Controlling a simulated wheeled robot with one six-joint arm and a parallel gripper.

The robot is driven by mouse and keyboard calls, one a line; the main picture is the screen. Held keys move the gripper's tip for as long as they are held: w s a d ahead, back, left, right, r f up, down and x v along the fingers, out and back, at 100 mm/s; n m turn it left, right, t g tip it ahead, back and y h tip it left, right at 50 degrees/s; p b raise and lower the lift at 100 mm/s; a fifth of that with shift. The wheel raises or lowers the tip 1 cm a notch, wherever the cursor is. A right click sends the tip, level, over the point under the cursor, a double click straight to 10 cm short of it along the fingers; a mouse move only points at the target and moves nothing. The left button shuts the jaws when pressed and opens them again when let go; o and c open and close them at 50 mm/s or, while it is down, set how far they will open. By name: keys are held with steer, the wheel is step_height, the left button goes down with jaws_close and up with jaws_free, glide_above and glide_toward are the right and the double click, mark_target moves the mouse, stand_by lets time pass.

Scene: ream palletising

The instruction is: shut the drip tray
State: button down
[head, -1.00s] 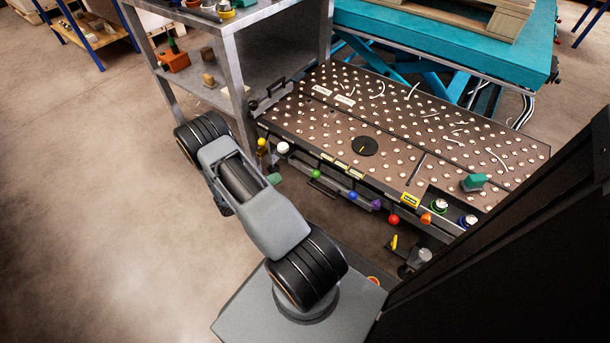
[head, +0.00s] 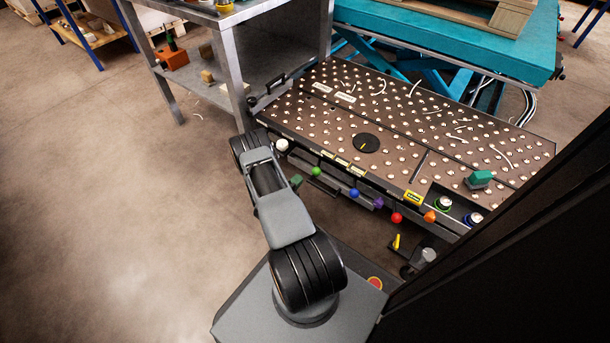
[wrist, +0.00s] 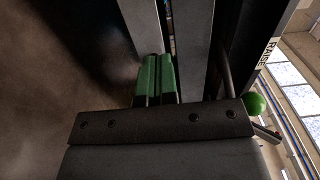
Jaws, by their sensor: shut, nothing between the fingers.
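The low ball-top table (head: 330,118) has a dark drawer-like part with a bar handle (head: 323,187) low at its front, which looks like the drip tray. It seems to stick out a little; I cannot tell how far. My gripper's green fingers (head: 297,180) are just left of that handle in the head view, partly hidden by my arm. In the wrist view my gripper (wrist: 155,57) is shut and empty, with its fingertips close to grey and dark panels. I cannot tell whether they touch.
Coloured knobs line the table front, among them a green ball (head: 316,171), which also shows in the wrist view (wrist: 254,103) by a RAISE label. A grey metal shelf unit (head: 240,75) stands at the table's left end. Open floor (head: 110,220) lies to the left.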

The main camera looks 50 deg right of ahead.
steer(key=shift+d+b, duration=0.9)
steer(key=shift+d, duration=1.75)
